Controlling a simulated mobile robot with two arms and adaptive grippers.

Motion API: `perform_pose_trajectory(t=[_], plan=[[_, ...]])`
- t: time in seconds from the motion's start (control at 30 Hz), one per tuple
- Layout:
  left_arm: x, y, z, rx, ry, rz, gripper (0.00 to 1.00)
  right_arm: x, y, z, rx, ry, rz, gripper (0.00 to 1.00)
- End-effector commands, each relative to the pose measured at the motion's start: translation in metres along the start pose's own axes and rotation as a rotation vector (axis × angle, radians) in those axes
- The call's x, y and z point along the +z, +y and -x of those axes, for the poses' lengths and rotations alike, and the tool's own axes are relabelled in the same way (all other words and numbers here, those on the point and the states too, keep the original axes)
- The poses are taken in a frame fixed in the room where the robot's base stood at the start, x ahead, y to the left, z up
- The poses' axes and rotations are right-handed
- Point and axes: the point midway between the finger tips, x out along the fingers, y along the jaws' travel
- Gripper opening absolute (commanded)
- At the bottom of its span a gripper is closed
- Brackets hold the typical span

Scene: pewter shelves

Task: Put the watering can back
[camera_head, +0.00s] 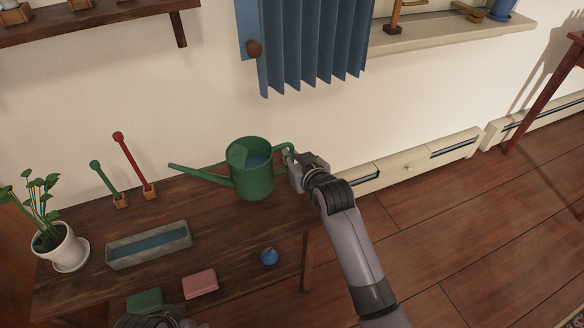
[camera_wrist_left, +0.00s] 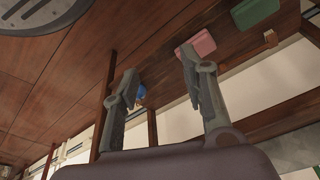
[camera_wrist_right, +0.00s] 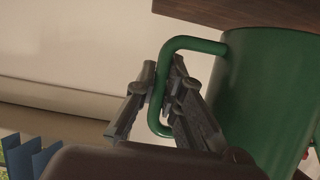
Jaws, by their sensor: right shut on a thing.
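A green watering can (camera_head: 252,172) with a long spout pointing left is upright at the right end of the wooden table (camera_head: 225,235). I cannot tell whether its base touches the tabletop. Its blue-grey inside shows from above. My right gripper (camera_head: 290,158) is shut on the can's handle at its right side. In the right wrist view the fingers (camera_wrist_right: 165,85) sit around the green handle (camera_wrist_right: 195,45), beside the can's body (camera_wrist_right: 265,95). My left gripper (camera_wrist_left: 158,70) has its fingers apart and empty; only a bit of it shows at the head view's bottom edge.
The table holds a potted plant (camera_head: 65,250), a grey trough (camera_head: 149,246), green (camera_head: 107,180) and red (camera_head: 133,162) upright tools in small blocks, pink (camera_head: 200,284) and green (camera_head: 144,301) blocks, and a blue ball (camera_head: 269,256). A blue curtain (camera_head: 310,45) hangs behind.

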Motion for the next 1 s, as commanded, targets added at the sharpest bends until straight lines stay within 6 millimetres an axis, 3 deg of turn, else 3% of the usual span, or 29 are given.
perform_pose_trajectory(t=[0.23, 0.67, 0.7, 1.0], plan=[[0.001, -0.001, 0.025, -0.003, 0.016, 0.001, 0.40, 0.026, 0.000, -0.011, -0.001, 0.005, -0.005, 0.00], [0.001, -0.001, 0.029, -0.003, 0.017, 0.002, 0.40, 0.030, 0.000, -0.013, -0.001, 0.007, -0.004, 0.00], [0.001, -0.001, 0.029, -0.003, 0.017, 0.002, 0.40, 0.034, 0.001, -0.014, 0.000, -0.001, 0.000, 0.11], [0.001, -0.001, 0.029, -0.003, 0.017, 0.002, 0.40, 0.034, 0.001, -0.013, 0.000, -0.002, 0.000, 0.29]])
